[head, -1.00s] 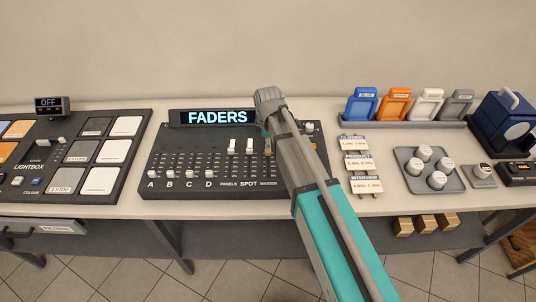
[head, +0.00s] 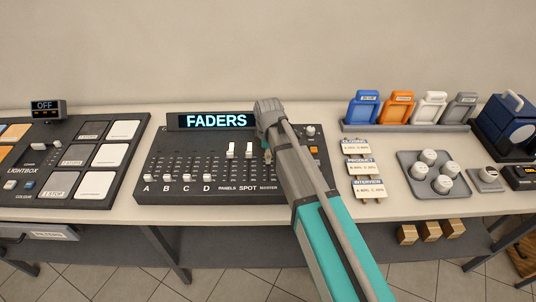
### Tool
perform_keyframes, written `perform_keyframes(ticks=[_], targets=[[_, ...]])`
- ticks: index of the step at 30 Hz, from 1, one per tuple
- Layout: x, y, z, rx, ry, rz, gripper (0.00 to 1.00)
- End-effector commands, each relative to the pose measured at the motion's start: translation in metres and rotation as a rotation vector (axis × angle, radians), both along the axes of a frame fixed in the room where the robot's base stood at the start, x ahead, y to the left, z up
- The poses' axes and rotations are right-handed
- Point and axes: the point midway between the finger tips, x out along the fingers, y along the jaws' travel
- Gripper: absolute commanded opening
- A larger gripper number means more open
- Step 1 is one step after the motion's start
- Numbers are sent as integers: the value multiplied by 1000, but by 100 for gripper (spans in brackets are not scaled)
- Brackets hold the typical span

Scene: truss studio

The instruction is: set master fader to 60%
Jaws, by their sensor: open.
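The fader console (head: 165,160) is a dark slanted panel on the table, with a lit FADERS display (head: 216,121) at its back. White caps A to D sit low in their slots at the front left. The panels fader (head: 232,150) and spot fader (head: 249,150) stand higher, near the top of their slots. The MASTER label is at the console's front, right of SPOT. The master fader's cap cannot be made out; my arm and gripper cover that area. My gripper (head: 267,155) points down over the master column, open, its fingers mostly hidden by the wrist.
A lightbox panel (head: 45,187) with coloured and white pads lies at the left. Right of the console are label cards (head: 361,167), a rack of coloured holders (head: 410,125) and a grey tray (head: 412,184) with white knobs. Bare table lies between the console and cards.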

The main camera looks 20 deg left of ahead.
Motion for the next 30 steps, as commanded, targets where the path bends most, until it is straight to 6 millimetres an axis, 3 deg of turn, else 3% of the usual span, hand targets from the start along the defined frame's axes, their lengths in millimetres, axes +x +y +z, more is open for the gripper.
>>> perform_keyframes(ticks=[2,9,19,30], targets=[[0,0,0,0,0,0,46],[0,0,0,0,0,0,1],[-3,-1,0,0,0,0,0],[-32,-10,0,0,0,0,0]])
